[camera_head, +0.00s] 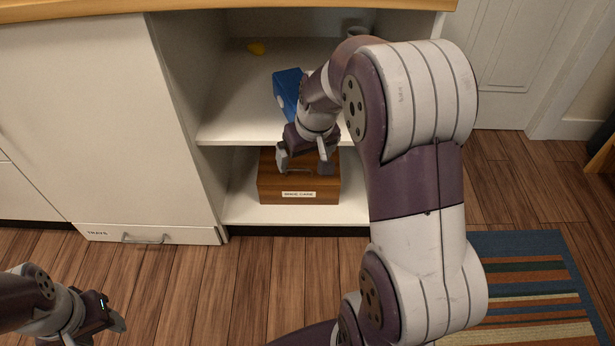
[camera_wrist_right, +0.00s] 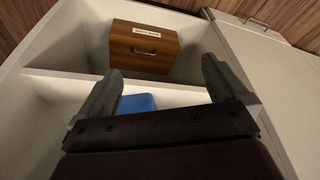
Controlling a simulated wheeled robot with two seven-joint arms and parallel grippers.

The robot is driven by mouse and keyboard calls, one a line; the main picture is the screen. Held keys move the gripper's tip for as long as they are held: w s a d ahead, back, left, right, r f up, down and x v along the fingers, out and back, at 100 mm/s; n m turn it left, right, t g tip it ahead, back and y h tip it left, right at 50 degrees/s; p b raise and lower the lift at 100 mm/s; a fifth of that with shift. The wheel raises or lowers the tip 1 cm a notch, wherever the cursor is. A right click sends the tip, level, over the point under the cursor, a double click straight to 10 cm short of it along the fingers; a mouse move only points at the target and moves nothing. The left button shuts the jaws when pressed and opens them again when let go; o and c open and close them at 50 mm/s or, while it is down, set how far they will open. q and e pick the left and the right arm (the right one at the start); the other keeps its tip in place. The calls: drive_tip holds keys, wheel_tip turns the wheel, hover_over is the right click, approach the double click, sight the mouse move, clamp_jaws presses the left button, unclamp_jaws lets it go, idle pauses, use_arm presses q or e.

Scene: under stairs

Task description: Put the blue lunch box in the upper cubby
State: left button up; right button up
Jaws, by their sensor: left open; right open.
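The blue lunch box (camera_head: 287,88) is in the upper cubby (camera_head: 240,110) and appears to sit on its shelf. My right forearm and wrist hide part of it. A strip of its blue surface also shows between the fingers in the right wrist view (camera_wrist_right: 138,104). My right gripper (camera_head: 304,162) is open and empty, in front of the shelf edge and the lower cubby, apart from the lunch box. Its two spread fingers show in the right wrist view (camera_wrist_right: 160,68). My left gripper (camera_head: 110,319) is open over the floor at the lower left, away from the cabinet.
A brown wooden case (camera_head: 270,185) with a label and handle fills part of the lower cubby. A labelled drawer (camera_head: 150,235) is at left. A striped rug (camera_head: 540,280) lies at right.

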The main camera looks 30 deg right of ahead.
drive_tip(key=s+a+f+n+g, duration=0.1)
drive_tip(key=s+a+f, duration=0.3)
drive_tip(key=s+a, duration=0.6)
drive_tip(key=s+g, duration=0.1)
drive_tip(key=s, duration=0.2)
drive_tip(key=shift+a, duration=0.25)
wheel_tip(320, 180, up, 44)
drive_tip(key=p, duration=4.4)
